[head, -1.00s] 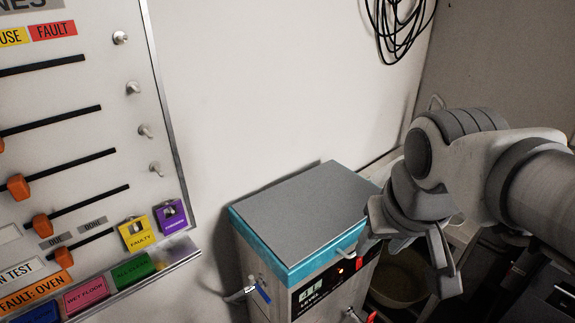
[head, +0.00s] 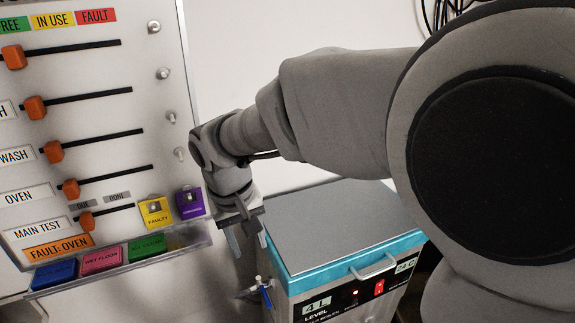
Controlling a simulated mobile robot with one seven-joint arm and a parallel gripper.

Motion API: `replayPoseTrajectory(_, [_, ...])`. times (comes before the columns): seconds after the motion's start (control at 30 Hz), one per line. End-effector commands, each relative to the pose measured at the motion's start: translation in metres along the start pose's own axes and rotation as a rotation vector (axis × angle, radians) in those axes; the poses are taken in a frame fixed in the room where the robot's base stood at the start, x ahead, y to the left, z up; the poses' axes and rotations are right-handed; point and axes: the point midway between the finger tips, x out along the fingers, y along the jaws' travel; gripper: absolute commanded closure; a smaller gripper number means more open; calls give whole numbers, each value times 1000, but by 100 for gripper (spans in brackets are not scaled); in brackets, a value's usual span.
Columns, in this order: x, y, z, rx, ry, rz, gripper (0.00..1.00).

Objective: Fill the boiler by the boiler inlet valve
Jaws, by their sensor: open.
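The boiler (head: 345,225) is a box with a grey lid, a teal band and a black front panel, low in the middle of the head view. Its panel reads "4 L LEVEL" and has a red switch (head: 379,287). A small valve with a blue lever (head: 266,293) sticks out from the boiler's left side; I take it for the inlet valve. My gripper (head: 248,240) is open and points down, above the blue lever and apart from it, beside the lid's left edge. It looks empty.
A status board (head: 95,130) with orange sliders fills the left, with a ledge of coloured tags (head: 100,260) along its bottom, close left of my gripper. My arm hides much of the right side. Black cable (head: 440,15) hangs at the top.

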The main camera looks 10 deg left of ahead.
Motion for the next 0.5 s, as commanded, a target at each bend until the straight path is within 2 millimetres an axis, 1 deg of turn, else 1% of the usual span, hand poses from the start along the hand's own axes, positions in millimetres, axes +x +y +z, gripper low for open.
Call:
replayPoseTrajectory(0.17, [13,-3,-1,-4,-5,2,51])
replayPoseTrajectory(0.23, [23,-3,-1,-3,-4,2,51])
replayPoseTrajectory(0.5, [76,-2,0,-4,-6,3,51])
